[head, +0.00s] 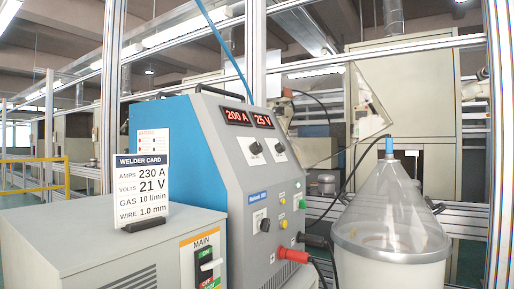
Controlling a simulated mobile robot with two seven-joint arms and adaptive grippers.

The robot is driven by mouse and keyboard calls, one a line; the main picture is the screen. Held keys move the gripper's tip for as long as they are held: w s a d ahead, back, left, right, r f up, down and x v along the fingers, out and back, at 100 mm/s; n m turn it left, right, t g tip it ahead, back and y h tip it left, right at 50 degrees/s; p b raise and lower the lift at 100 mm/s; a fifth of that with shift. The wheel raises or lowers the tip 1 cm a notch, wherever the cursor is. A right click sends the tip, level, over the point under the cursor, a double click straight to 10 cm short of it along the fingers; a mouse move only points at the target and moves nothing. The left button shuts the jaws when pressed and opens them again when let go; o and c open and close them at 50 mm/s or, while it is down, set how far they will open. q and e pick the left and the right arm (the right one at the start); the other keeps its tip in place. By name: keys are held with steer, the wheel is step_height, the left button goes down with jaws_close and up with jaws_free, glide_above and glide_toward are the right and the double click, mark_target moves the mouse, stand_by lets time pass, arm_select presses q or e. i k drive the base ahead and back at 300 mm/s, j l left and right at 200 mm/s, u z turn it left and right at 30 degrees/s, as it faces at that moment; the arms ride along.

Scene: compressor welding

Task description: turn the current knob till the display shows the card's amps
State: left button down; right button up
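The welder (205,140) is a blue box with a grey front, turned partly to the right. Its red displays read 200 A (239,117) and 25 V (263,121). A black knob (255,148) sits below the amps display and another black knob (279,147) below the volts display. A third dark knob (265,225) is lower on the panel. The welder card (141,188) stands upright on the grey cabinet and reads amps 230 A, volts 21 V, gas 10 l/min, wire 1.0 mm. Neither of my grippers is in the head view.
The grey cabinet (75,250) at the front left carries a MAIN switch (206,265). A red plug (292,255) and cables stick out of the welder's lower front. A drum with a clear cone (392,215) stands at the right. Metal frame posts (499,140) rise around the cell.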

mark_target(255, 148)
steer(key=i+l+u, duration=0.15)
steer(key=l+u, duration=0.2)
steer(key=l, duration=0.35)
steer(key=l+u, duration=0.35)
steer(key=l, duration=0.35)
steer(key=i, duration=0.05)
